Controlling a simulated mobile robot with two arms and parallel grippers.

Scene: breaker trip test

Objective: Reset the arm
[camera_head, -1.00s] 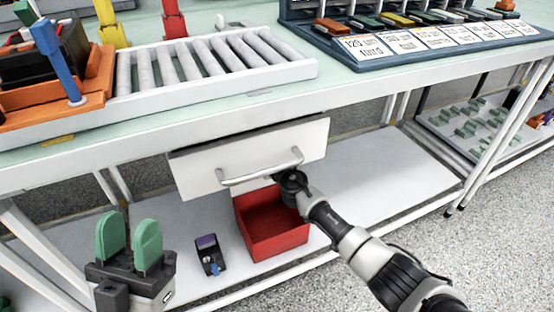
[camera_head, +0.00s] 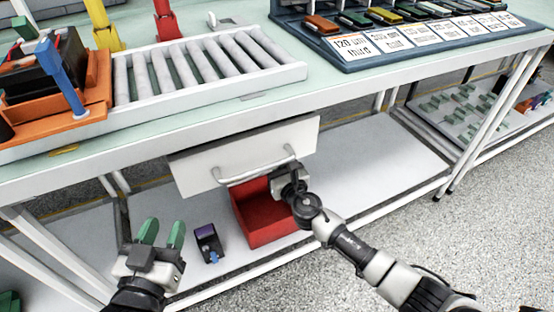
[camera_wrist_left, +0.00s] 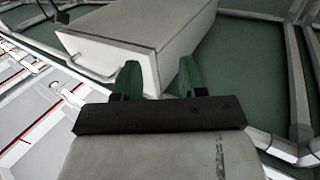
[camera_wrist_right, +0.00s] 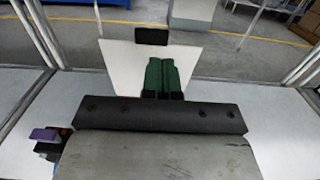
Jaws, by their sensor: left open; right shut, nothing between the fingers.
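My left gripper (camera_head: 160,232) is open and empty, with green fingers, low at the left in the head view, left of the small dark device. In the left wrist view its fingers (camera_wrist_left: 158,80) stand apart in front of the white drawer (camera_wrist_left: 140,35). My right gripper is by the drawer handle (camera_head: 255,168) and above the red bin (camera_head: 262,222) in the head view; its fingertips are hidden there. In the right wrist view its green fingers (camera_wrist_right: 163,76) are together and hold nothing. The drawer front (camera_head: 215,165) hangs under the table.
The dark device with a purple top (camera_head: 206,240) stands on the lower shelf (camera_head: 385,155) left of the red bin. A roller conveyor (camera_head: 210,68) and a blue rack of breakers (camera_head: 390,45) are on the table (camera_head: 350,82). The shelf's right part is clear.

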